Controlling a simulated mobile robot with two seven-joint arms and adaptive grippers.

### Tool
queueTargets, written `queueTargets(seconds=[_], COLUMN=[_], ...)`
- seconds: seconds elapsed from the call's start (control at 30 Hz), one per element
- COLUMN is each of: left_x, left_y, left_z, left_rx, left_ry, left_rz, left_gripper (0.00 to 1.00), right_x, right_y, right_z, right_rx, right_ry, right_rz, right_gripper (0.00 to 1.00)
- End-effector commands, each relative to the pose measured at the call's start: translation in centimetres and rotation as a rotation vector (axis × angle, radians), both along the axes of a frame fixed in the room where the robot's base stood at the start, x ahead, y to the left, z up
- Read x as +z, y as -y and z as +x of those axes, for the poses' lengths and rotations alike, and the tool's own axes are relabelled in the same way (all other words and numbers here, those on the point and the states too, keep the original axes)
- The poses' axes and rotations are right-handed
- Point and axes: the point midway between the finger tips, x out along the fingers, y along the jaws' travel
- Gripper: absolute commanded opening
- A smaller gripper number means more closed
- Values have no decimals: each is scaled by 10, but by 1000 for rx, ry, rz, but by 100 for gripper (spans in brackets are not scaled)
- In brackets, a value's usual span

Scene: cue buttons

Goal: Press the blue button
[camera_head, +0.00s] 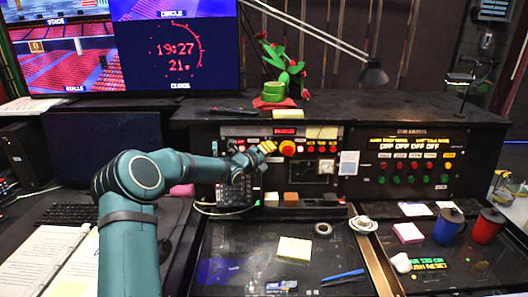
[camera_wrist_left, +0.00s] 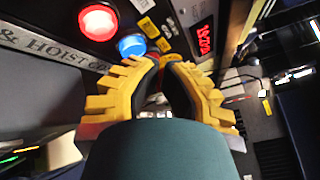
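The blue button (camera_wrist_left: 131,45) is a lit blue dome in a pale ring, in the left wrist view, up and left of my left fingertips. A gap shows between it and the fingertips in the picture; I cannot tell the depth. In the head view it does not show clearly near my gripper. My left gripper (camera_head: 267,147) has yellow ridged fingers and reaches to the console's upper panel, just left of a big red button. In the left wrist view its fingertips (camera_wrist_left: 161,62) lie close together, with nothing seen held. My right gripper is not in view.
A lit red button (camera_wrist_left: 98,22) sits beside the blue one. The big red button (camera_head: 287,148) is on the console panel. A monitor (camera_head: 172,50) stands at the back left. A desk lamp (camera_head: 372,73) and a plant (camera_head: 280,70) stand on the shelf above. Mugs (camera_head: 447,226) stand at the right.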

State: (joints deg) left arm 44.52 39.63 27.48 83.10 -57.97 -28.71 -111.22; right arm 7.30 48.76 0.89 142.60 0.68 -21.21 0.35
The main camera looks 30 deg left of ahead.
Motion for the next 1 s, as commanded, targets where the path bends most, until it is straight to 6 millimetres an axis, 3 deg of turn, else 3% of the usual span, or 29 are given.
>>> queueTargets(seconds=[1.0], left_x=[0], left_y=[-4], left_z=[6], left_rx=[1], left_ry=[1], left_rz=[0], left_gripper=[0], right_x=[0], right_y=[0], right_z=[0], right_rx=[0], right_ry=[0], right_rz=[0], right_gripper=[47])
